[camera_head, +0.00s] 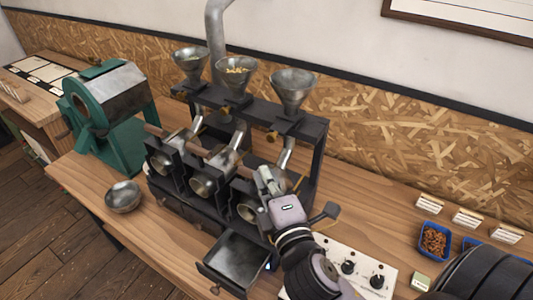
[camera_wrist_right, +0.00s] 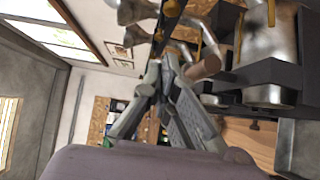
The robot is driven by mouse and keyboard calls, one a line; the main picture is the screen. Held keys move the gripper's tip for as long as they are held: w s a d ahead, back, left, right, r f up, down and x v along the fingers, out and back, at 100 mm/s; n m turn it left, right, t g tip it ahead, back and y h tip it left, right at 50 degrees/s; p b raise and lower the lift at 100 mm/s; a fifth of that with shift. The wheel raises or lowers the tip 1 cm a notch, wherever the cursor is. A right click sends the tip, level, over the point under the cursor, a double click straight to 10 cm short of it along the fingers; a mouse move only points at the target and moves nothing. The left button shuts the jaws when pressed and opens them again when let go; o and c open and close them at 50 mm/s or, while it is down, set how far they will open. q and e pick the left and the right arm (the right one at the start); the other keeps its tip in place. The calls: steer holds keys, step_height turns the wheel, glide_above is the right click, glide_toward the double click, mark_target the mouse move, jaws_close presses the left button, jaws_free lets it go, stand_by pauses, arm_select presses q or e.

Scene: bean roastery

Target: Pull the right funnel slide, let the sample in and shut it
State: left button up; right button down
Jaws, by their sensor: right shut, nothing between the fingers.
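The right funnel (camera_head: 293,88) is a grey metal cone on the black rack, and no beans show inside it. Its slide (camera_head: 284,127) is a small brass-coloured piece below the cone; I cannot tell whether it is pulled or shut. A metal chute (camera_head: 286,153) slopes down below it toward the right roaster drum (camera_head: 247,211). My right gripper (camera_head: 266,178) is shut and empty, in front of the rack and below the slide, apart from it. In the right wrist view its fingers (camera_wrist_right: 164,68) meet. My left gripper is not in view.
An open drawer (camera_head: 236,262) juts out at the front. A metal bowl (camera_head: 123,197) and a green machine (camera_head: 118,145) stand left. A blue tray (camera_head: 435,238) of brown beans lies right.

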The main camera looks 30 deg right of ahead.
steer(key=w, duration=0.3)
steer(key=w+d, duration=0.1)
steer(key=w, duration=0.1)
steer(key=shift+w+r, duration=0.1)
steer(key=shift+r, duration=0.15)
arm_select(q)
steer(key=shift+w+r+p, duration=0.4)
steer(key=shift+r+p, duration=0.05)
steer(key=shift+p, duration=0.3)
arm_select(e)
steer(key=w+d, duration=0.1)
steer(key=d, duration=0.1)
steer(key=w+d, duration=0.1)
steer(key=shift+w+d+f, duration=0.2)
steer(key=shift+w+f, duration=0.05)
steer(key=shift+w, duration=0.1)
